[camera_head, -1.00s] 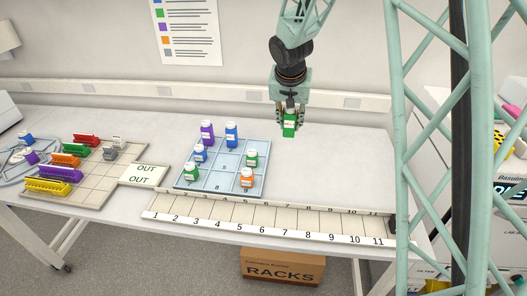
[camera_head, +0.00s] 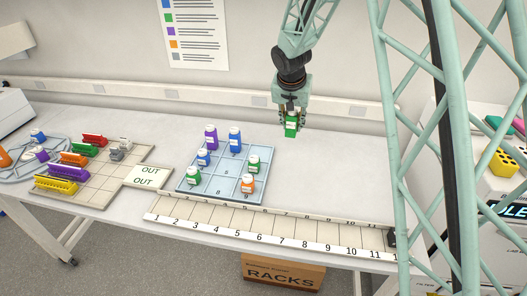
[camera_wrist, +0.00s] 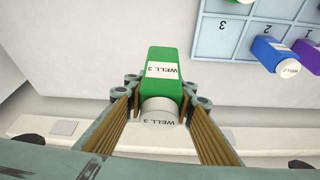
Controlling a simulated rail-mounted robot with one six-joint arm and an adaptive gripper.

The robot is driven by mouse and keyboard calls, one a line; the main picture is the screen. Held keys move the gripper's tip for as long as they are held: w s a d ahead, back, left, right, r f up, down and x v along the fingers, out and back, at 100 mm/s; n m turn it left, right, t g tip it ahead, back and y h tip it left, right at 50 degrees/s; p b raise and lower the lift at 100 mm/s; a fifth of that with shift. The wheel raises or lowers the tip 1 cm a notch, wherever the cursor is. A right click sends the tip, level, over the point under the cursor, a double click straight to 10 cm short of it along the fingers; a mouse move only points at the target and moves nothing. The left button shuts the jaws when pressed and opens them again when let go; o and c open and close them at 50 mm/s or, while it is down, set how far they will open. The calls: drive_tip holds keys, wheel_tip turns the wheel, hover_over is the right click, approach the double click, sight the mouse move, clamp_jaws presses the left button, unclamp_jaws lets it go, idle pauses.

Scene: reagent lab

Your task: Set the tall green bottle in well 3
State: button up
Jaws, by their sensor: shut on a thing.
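The tall green bottle (camera_head: 291,127) is in my gripper (camera_head: 291,117), upright in the air to the right of the blue well tray (camera_head: 222,193). In the wrist view the bottle (camera_wrist: 165,62) has a white cap and a label reading "WELL 3", and my gripper (camera_wrist: 160,95) is shut around it near the cap. The tray is a three-by-three grid. Its back right well, marked 3 (camera_wrist: 222,25) in the wrist view, is empty. A purple bottle (camera_head: 211,139) and a tall blue bottle (camera_head: 235,140) stand in the back row.
A small blue bottle (camera_head: 204,159), two green bottles (camera_head: 254,164) and an orange one (camera_head: 248,184) stand in other wells. A numbered rail (camera_head: 270,238) runs along the front. Coloured racks (camera_head: 60,186) lie left. The table (camera_head: 335,175) right of the tray is clear.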

drive_tip(key=w+a+f+p, duration=0.2)
drive_tip(key=w+a, duration=0.1)
drive_tip(key=a, duration=0.9)
drive_tip(key=shift+w+a+f+p, duration=0.15)
drive_tip(key=shift+w+a+p, duration=0.1)
drive_tip(key=shift+p, duration=0.1)
drive_tip(key=shift+f, duration=0.15)
drive_tip(key=shift+f, duration=2.95)
drive_tip(key=shift+f, duration=0.1)
drive_tip(key=shift+f, duration=1.8)
drive_tip(key=shift+f+b, duration=0.2)
drive_tip(key=shift+b, duration=0.35)
drive_tip(key=o, duration=0.9)
drive_tip(key=shift+r+p, duration=0.25)
drive_tip(key=shift+p, duration=0.05)
